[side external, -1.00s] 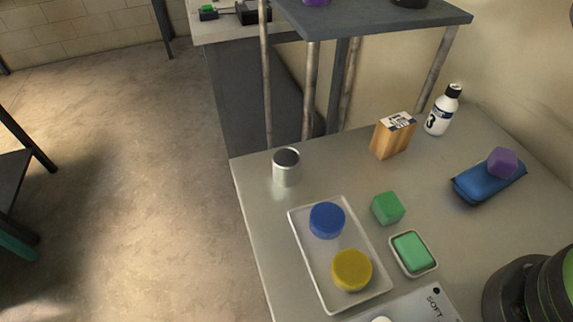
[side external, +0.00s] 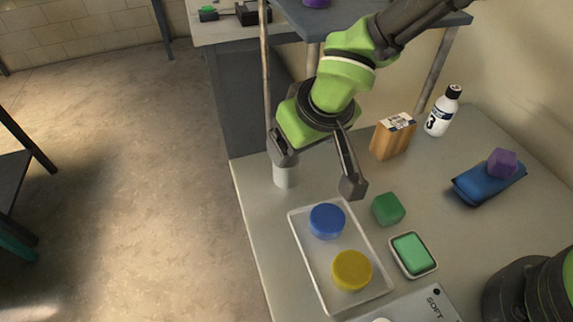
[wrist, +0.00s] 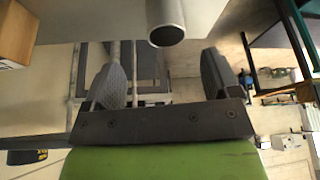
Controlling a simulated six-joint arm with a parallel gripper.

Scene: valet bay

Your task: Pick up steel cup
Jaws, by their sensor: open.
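The steel cup (side external: 286,177) stands upright near the table's far left corner, its top hidden behind my gripper in the side view. In the wrist view the cup (wrist: 167,14) shows its dark open mouth at the top middle. My gripper (side external: 318,170) is open and empty above the table, one finger overlapping the cup in the side view and the other off to its right. In the wrist view, my gripper (wrist: 164,50) has its fingers wide apart, with the cup lined up between and beyond their tips.
A tray (side external: 322,286) holding a blue disc (side external: 326,220) and a yellow disc (side external: 351,270) lies in front of the cup. A green cube (side external: 388,209), a wooden block (side external: 392,138) and a bottle (side external: 443,112) stand to the right. A pole (side external: 266,80) rises behind the cup.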

